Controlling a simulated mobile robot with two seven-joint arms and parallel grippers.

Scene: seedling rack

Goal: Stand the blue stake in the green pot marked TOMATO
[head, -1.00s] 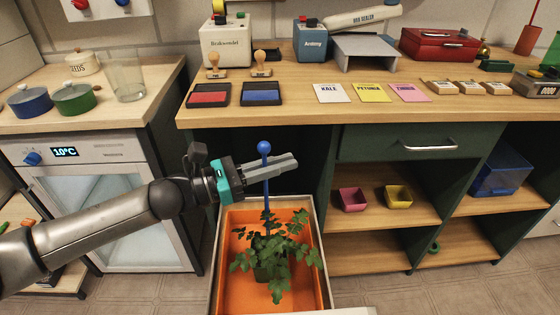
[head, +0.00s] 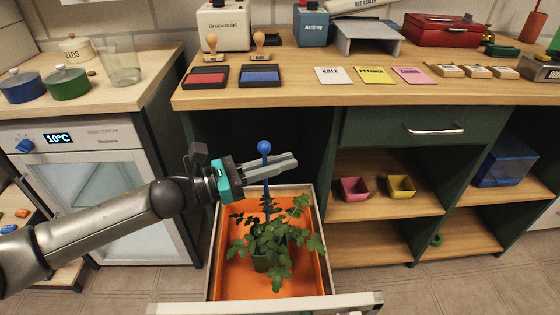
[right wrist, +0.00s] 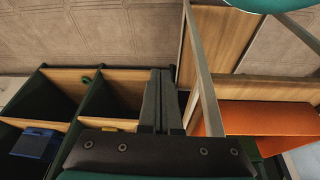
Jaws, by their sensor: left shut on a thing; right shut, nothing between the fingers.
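My left gripper (head: 284,165) is shut on the blue stake (head: 264,147), just below its ball top. The stake is upright, and its lower end disappears among the leaves of a plant (head: 275,236). I cannot tell whether its tip is inside the pot. The green pot (head: 261,263) stands below in an open drawer with an orange inside (head: 235,282). Leaves cover much of the pot, and no TOMATO mark is readable. My right gripper (right wrist: 160,72) is shut and empty in the right wrist view, and is not in the head view.
The drawer's pale front (head: 310,303) and side walls surround the pot. The wooden counter (head: 290,99) overhangs behind, with stamp pads and seed cards. A glass-doored cabinet (head: 135,205) stands left. Pink (head: 352,190) and yellow (head: 400,187) pots sit on a shelf at right.

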